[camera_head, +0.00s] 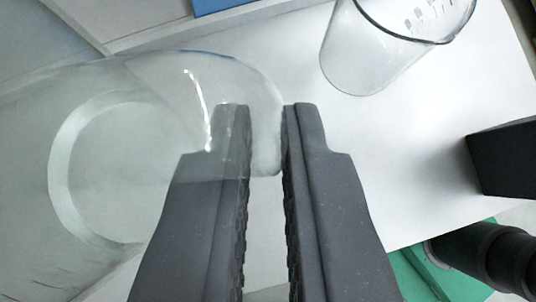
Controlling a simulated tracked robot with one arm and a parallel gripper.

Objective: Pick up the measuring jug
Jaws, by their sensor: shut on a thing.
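The measuring jug (60,130) is clear, with faint red marks at its lower left. It fills the left of the view, and its body runs out of frame. Its broad clear handle (235,75) curves to the right. My gripper (266,130) has one finger inside the handle loop, seen partly through the clear material, and one outside. It is shut on the handle, whose outer edge lies between the fingers. Whether the jug's base touches the surface is not visible.
A black block (505,158) is at the right edge. A dark cylindrical object (490,258) lies over a green area (425,280) at the lower right.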

